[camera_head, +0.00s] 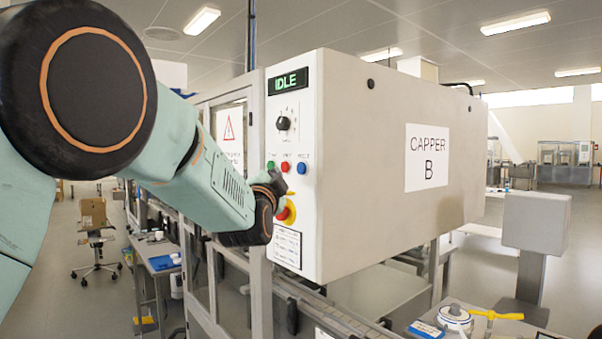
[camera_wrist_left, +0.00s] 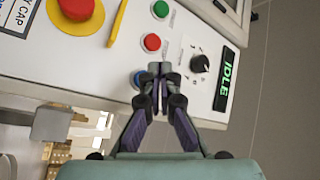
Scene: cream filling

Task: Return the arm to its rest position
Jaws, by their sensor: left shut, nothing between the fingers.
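My left arm comes in from the left in the head view and reaches to the control panel (camera_head: 300,100) of the capper. My left gripper (camera_head: 278,183) is shut and empty, just below the row of buttons; in the left wrist view it shows with its fingertips together (camera_wrist_left: 153,68). The blue button (camera_wrist_left: 137,77) is partly hidden behind the fingertips in that view. I cannot tell whether they touch the panel. The red button (camera_wrist_left: 152,42) and green button (camera_wrist_left: 160,9) are uncovered there. My right gripper is not in view.
A red emergency stop on a yellow plate (camera_head: 291,213) sits close to the gripper. A dial (camera_head: 283,123) and a display reading IDLE (camera_head: 289,81) are above. The box marked CAPPER B (camera_head: 390,230) stands right. A chair (camera_head: 95,225) stands on open floor at left.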

